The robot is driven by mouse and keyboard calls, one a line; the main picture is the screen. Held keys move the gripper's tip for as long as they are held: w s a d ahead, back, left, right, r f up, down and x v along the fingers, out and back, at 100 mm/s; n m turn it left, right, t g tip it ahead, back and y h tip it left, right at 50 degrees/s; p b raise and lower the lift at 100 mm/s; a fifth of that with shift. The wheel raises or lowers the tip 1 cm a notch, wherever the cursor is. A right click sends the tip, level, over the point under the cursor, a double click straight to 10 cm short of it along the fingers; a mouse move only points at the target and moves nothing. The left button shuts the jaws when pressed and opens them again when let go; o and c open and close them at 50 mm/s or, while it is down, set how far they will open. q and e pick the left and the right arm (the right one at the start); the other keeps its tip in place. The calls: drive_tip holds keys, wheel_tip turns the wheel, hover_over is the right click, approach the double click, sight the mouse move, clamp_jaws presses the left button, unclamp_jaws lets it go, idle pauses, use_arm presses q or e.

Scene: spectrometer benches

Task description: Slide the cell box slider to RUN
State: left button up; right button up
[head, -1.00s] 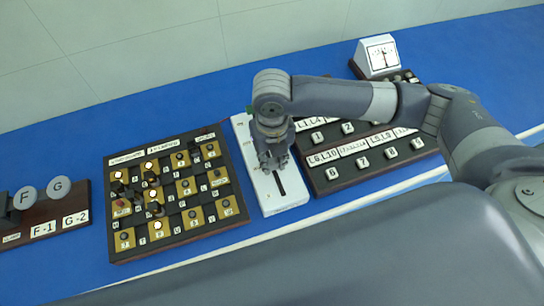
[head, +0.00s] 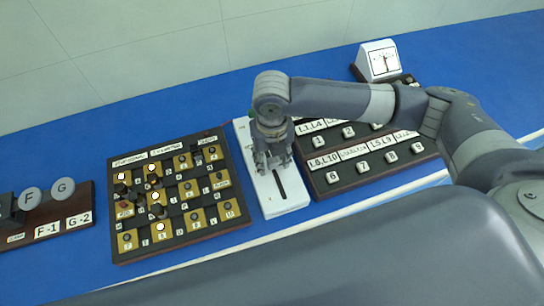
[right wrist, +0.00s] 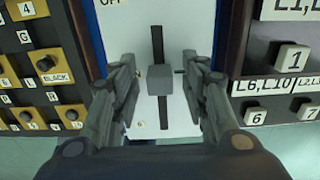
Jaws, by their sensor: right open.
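The cell box (head: 289,200) is a narrow white panel on the blue bench, with a dark vertical slot in its face. In the right wrist view the white panel (right wrist: 190,28) shows an "OFF" label at its top left. Its slider is a small grey block (right wrist: 160,80) on the dark slot. My right gripper (head: 272,168) is over the panel. In the right wrist view its two fingers (right wrist: 160,90) stand open on either side of the slider block, with gaps visible. The RUN label cannot be made out. My left gripper is not in view.
A board with black and gold knobs (head: 178,243) lies close on the left. A dark button board (head: 330,186) with white numbered keys lies close on the right. A white meter (head: 380,60) stands at the back right. A panel with F and G discs (head: 62,188) is far left.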

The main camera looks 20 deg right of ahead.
sight(272, 159)
wheel_tip(272, 159, up, 12)
idle(0.5)
idle(0.4)
